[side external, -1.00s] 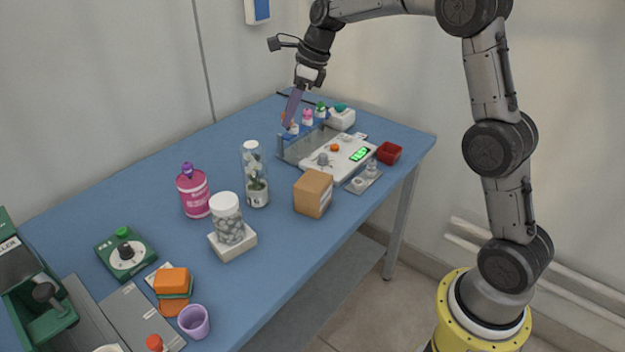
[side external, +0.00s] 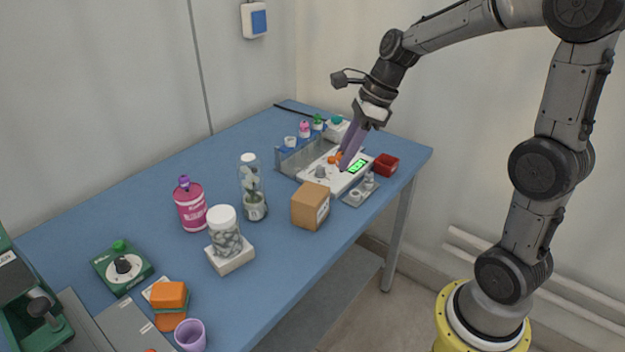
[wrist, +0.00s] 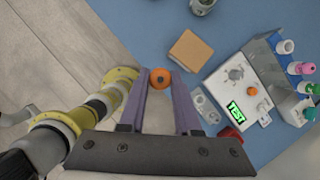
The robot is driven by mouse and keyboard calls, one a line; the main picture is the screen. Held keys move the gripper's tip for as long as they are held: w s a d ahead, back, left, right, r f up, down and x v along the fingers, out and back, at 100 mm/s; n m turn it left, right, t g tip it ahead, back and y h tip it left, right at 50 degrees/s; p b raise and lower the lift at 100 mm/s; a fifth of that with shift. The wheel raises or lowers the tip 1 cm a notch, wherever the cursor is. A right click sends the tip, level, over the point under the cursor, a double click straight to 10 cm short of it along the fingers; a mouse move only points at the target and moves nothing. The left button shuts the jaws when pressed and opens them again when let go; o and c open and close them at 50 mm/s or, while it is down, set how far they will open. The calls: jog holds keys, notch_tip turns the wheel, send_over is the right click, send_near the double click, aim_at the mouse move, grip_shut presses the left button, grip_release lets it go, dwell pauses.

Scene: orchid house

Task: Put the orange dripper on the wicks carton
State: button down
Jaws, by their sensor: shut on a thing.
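The orange dripper (wrist: 160,78) sits between my fingertips in the wrist view, seen from above as a round orange top with a dark centre. My gripper (wrist: 161,84) is shut on it and holds it in the air. In the side view my gripper (side external: 346,160) overlaps the white scale, and the dripper is hard to tell from an orange knob there. The wicks carton (side external: 310,206) is a brown box with a pale side label, standing on the blue table. In the wrist view the carton (wrist: 191,50) lies just beyond and right of my fingertips, with its flat top clear.
The white device with a green display (side external: 333,176) stands behind the carton, beside a grey rack (side external: 297,158) with small bottles. A red tray (side external: 385,164) is at the table's right edge. A glass jar (side external: 253,190) stands left of the carton.

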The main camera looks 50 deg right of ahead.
jog(key=w+f, duration=0.4)
jog(key=w, duration=0.1)
jog(key=w+d+f, duration=0.1)
jog(key=w+f, duration=0.1)
jog(key=w, duration=0.1)
jog(key=shift+w+d+f, duration=0.1)
jog(key=shift+w+f, duration=0.05)
jog(key=shift+f, duration=0.2)
jog(key=shift+w+d+f, duration=0.1)
jog(key=shift+w+f, duration=0.45)
jog(key=shift+f, duration=1.6)
jog(key=shift+f, duration=0.1)
jog(key=c, duration=0.6)
grip_release()
